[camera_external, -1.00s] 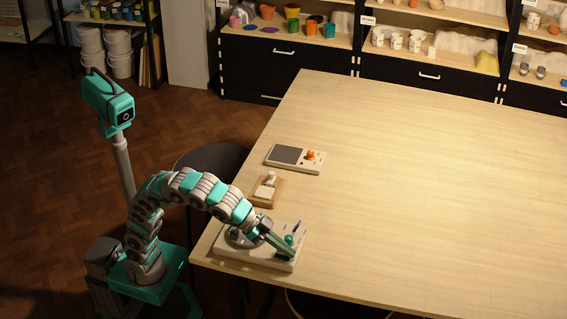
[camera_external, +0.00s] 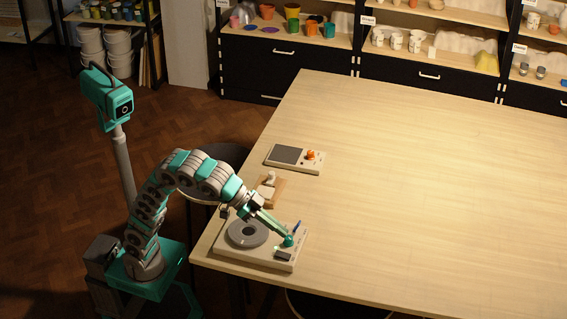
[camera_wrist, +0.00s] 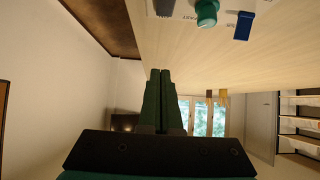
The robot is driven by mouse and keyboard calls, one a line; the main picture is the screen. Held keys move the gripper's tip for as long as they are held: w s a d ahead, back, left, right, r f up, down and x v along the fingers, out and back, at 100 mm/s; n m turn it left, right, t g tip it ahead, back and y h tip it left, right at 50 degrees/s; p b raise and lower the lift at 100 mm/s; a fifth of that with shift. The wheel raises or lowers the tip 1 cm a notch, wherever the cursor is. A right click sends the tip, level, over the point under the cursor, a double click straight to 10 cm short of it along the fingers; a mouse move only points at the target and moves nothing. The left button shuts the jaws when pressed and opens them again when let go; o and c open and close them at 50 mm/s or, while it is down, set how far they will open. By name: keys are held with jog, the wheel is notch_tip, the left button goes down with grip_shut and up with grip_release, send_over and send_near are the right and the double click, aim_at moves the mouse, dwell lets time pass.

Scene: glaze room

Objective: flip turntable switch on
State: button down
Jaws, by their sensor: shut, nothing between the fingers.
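The turntable (camera_external: 222,251) is a pale box with a grey ring-shaped disc (camera_external: 248,233), at the table's near left corner. On its right side are a green knob (camera_external: 288,242), a blue lever-like switch (camera_external: 298,226) and a dark rectangular part (camera_external: 284,256). A small green glow shows beside the dark part. My gripper (camera_external: 286,236) is shut and empty, its tips close to the green knob; contact cannot be told. In the wrist view, the shut fingers (camera_wrist: 160,75) are below the green knob (camera_wrist: 207,12) and the blue switch (camera_wrist: 243,25) in the picture.
Behind the turntable lie a small wooden block with a pale top (camera_external: 267,192) and a pale device with a dark panel and orange knob (camera_external: 310,155). The table (camera_external: 420,200) is clear to the right. A dark stool (camera_external: 225,153) stands at its left edge.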

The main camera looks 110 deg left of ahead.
jog(key=s+r, duration=0.1)
jog(key=r, duration=0.1)
jog(key=s+r, duration=0.2)
jog(key=shift+r, duration=0.1)
dwell(0.3)
dwell(0.5)
